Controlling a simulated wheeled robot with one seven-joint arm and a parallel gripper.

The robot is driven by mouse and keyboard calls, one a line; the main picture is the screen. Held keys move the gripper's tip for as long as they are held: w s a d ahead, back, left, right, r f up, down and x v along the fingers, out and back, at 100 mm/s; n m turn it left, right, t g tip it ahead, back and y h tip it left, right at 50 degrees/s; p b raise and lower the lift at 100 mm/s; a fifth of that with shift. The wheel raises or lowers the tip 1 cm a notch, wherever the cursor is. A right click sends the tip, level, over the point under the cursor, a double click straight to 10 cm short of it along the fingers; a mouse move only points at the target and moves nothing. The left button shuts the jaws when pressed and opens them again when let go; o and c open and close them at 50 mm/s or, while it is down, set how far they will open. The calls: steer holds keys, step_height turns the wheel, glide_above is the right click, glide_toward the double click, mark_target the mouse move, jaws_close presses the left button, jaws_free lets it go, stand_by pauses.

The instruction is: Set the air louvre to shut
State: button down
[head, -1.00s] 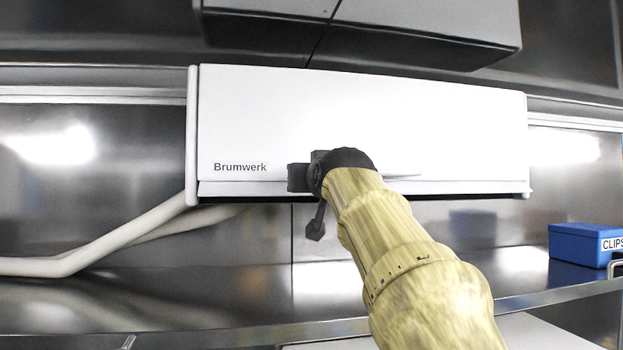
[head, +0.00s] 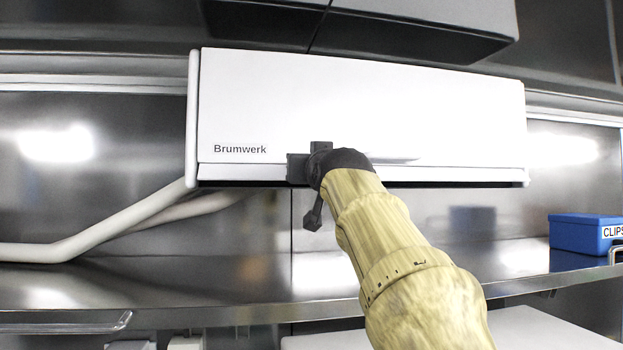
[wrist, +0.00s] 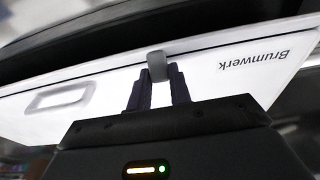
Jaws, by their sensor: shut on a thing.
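The white air unit marked Brumwerk (head: 270,100) hangs on the back wall. Its louvre (head: 450,175) is the long white strip along the lower front edge. In the wrist view the unit's front (wrist: 205,75) appears upside down. A small grey tab (wrist: 157,64) sticks out at the louvre's edge. My gripper (wrist: 159,82) is shut on this tab, one dark finger on each side. In the head view my gripper (head: 302,168) is at the strip, left of the unit's middle; my wrist hides the tab and part of the strip there.
White pipes (head: 110,225) run from the unit's left end along the wall. A steel shelf (head: 230,305) lies below, with a blue clips box (head: 580,235) at right. A grey cabinet (head: 420,30) hangs above. Open space lies below the unit.

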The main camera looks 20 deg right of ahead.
steer(key=f+t+b, duration=0.1)
steer(key=t+b, duration=0.1)
steer(key=b, duration=0.3)
steer(key=f+t+b, duration=0.1)
steer(key=t+b, duration=0.1)
steer(key=b, duration=0.3)
steer(key=w+f+t+h+b, duration=0.1)
steer(key=t+b, duration=0.1)
steer(key=b, duration=0.3)
steer(key=shift+d+f, duration=0.1)
steer(key=shift+f, duration=0.25)
steer(key=shift+t, duration=0.4)
steer(key=shift+r, duration=0.15)
steer(key=c, duration=1.4)
jaws_free()
steer(key=shift+o, duration=0.6)
steer(key=shift+w, duration=0.15)
